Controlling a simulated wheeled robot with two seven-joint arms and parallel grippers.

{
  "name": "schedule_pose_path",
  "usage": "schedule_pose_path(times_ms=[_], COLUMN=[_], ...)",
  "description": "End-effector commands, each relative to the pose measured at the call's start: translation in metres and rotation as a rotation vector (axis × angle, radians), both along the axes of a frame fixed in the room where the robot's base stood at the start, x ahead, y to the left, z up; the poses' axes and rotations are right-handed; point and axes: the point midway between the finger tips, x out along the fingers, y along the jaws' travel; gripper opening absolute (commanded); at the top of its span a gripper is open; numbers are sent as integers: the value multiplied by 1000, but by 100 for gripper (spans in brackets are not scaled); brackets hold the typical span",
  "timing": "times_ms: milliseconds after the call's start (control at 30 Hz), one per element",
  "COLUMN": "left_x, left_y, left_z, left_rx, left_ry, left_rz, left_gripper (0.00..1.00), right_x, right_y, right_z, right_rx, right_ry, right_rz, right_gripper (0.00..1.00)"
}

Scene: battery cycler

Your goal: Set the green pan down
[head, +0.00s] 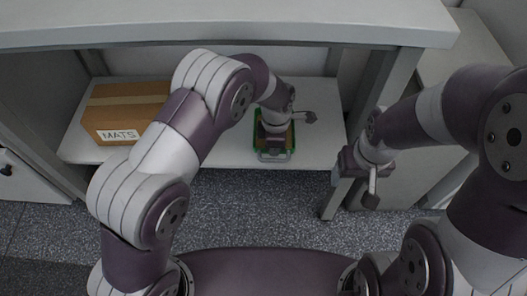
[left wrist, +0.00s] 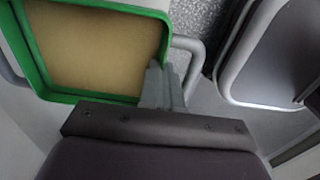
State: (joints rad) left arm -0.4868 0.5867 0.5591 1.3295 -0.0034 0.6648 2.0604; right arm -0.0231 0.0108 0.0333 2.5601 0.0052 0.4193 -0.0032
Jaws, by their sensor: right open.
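The green pan (head: 290,143) has a green rim, a tan inside and grey bar handles. It is over the lower shelf (head: 222,150), right of its middle; I cannot tell whether it touches the shelf. My left gripper (head: 273,140) reaches down over it and hides part of it. In the left wrist view the grey fingers (left wrist: 162,82) are close together at the edge of the green pan (left wrist: 90,98), next to its grey handle (left wrist: 190,45). They look shut on it. My right gripper (head: 358,180) is open and empty, in front of the right table leg.
A brown box labelled MATS (head: 125,108) stands on the shelf's left part. The white table top (head: 230,22) overhangs the shelf. A table leg (head: 372,120) stands right of the pan. Shelf between box and pan looks clear, partly hidden by my left arm.

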Motion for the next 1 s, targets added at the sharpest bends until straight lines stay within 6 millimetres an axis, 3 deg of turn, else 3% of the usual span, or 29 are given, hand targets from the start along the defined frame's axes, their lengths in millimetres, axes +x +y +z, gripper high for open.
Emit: schedule_pose_path(times_ms=[33,233,367,600,1000], left_x=[7,26,30,30,30], left_y=[6,22,25,25,25], left_z=[-10,-22,-26,-63,-66], left_rx=[-1,-1,-1,0,-1], left_ry=[-1,-2,-1,-1,-1], left_rz=[4,1,0,0,0], left_gripper=[0,0,0,0,0], right_x=[0,0,0,0,0], right_y=[0,0,0,0,0], right_z=[-9,-19,-22,-46,-44], right_rx=[0,0,0,0,0], right_ry=[0,0,0,0,0], right_rz=[0,0,0,0,0], right_gripper=[70,70,70,70,70])
